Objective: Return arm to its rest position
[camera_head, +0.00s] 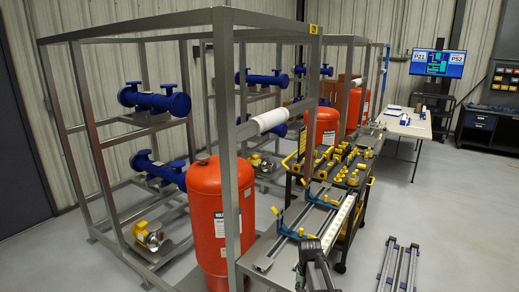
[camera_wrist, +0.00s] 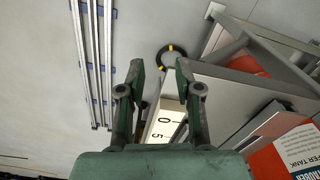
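My gripper (camera_wrist: 160,75) shows in the wrist view with its two green-grey fingers spread apart. Nothing is held between the fingertips. A white scale strip with black numbers (camera_wrist: 167,122) lies beyond and between the fingers; I cannot tell the gap to it. In the head view, a dark grey part of my arm (camera_head: 316,268) shows at the bottom edge, beside the workbench; the fingers cannot be made out clearly there.
A bench with blue clamps (camera_head: 290,232) and the strip (camera_head: 340,222) stands beside the grey steel frame (camera_head: 228,150) and red tanks (camera_head: 208,215). A cart with yellow fittings (camera_head: 345,165) is behind. Rails (camera_head: 398,265) lie on the floor at right. Floor beyond is open.

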